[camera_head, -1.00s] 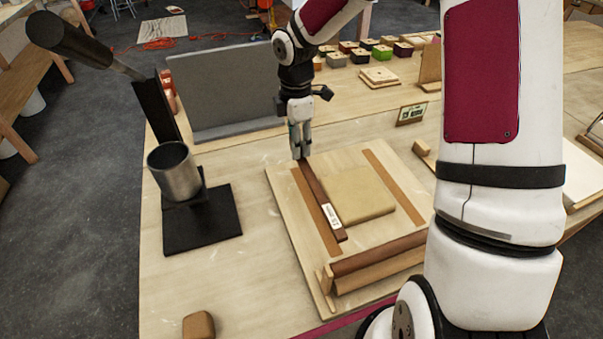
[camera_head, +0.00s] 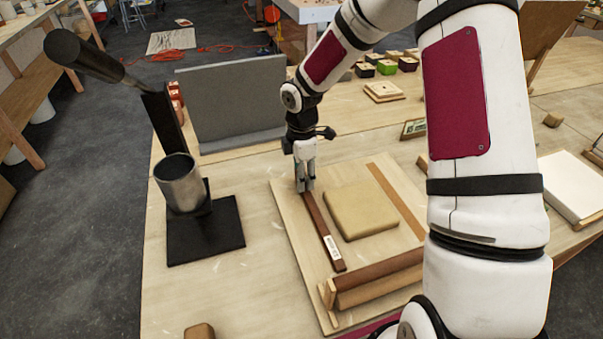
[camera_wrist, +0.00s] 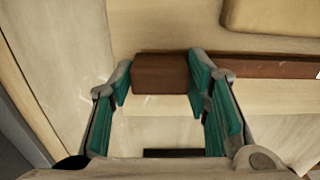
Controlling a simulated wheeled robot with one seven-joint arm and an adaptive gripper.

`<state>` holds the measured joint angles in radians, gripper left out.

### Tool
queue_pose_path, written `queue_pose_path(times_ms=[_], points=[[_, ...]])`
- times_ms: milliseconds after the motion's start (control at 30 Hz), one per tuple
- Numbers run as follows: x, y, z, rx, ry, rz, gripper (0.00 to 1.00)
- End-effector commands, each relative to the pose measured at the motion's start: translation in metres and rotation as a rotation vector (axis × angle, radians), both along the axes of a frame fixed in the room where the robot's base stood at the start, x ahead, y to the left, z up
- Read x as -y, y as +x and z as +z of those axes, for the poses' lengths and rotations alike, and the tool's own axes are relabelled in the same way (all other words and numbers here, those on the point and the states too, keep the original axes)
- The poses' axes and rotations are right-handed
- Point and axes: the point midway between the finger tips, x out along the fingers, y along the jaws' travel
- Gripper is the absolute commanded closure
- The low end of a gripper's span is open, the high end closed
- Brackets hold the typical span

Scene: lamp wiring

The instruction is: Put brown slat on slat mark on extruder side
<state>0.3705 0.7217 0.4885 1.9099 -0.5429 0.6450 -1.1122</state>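The long dark brown slat (camera_head: 318,225) with a white label lies along the left side of the light wooden board (camera_head: 290,235). A flat orange-brown strip mark (camera_head: 397,202) shows on the board's right side. The left strip mark is not visible now; the slat seems to cover it. My gripper (camera_head: 305,188) is at the slat's far end, low over the board. In the wrist view the teal finger pads (camera_wrist: 160,80) sit against both sides of a brown block-like end, with the slat (camera_wrist: 270,67) running right behind one finger. Whether the slat touches the board is unclear.
A tan pad (camera_head: 360,211) lies on the board between the sides. Brown rollers (camera_head: 378,277) span its front. A black stand with a metal cup (camera_head: 180,182) stands left, and a grey panel (camera_head: 235,100) behind. My arm hides the board's right front.

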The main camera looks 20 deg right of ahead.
Motion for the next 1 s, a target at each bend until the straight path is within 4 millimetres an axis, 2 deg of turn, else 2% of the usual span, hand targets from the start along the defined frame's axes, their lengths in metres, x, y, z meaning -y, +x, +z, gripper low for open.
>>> queue_pose_path(times_ms=[333, 467, 567, 800, 1000], points=[[0.0, 0.0, 0.001, 0.001, 0.0, 0.0, 0.39], [0.0, 0.001, 0.007, 0.003, 0.0, -0.001, 0.39], [0.001, 0.001, 0.02, 0.004, -0.001, -0.003, 0.39], [0.001, 0.002, 0.069, 0.006, -0.001, -0.002, 0.39], [0.0, 0.001, 0.103, 0.004, 0.0, -0.001, 0.39]])
